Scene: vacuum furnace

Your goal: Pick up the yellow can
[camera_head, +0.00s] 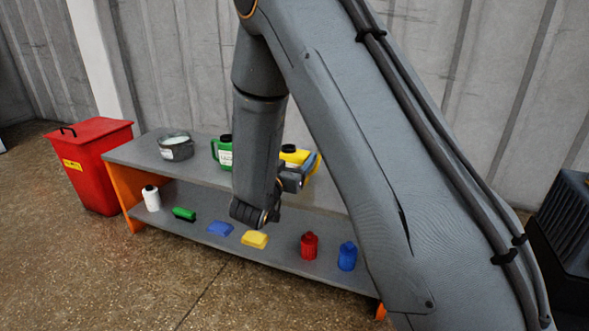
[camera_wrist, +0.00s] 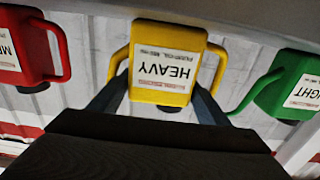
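The yellow can (camera_wrist: 172,52), labelled HEAVY, is in the middle of the wrist view and appears upside down there. In the head view the yellow can (camera_head: 294,156) stands on the top of the shelf unit, partly hidden by my arm. My gripper (camera_wrist: 160,88) has one finger on each side of the can and is open around it. Whether the fingertips touch the can is not clear. In the head view my gripper (camera_head: 304,172) is at the can's front, with its fingers partly hidden.
A green can (camera_wrist: 285,88) and a red can (camera_wrist: 30,48) flank the yellow one. A metal pot (camera_head: 176,150) stands on the shelf unit (camera_head: 135,152). Several small items lie on the lower shelf. A red bin (camera_head: 98,170) stands left. A wall is close behind.

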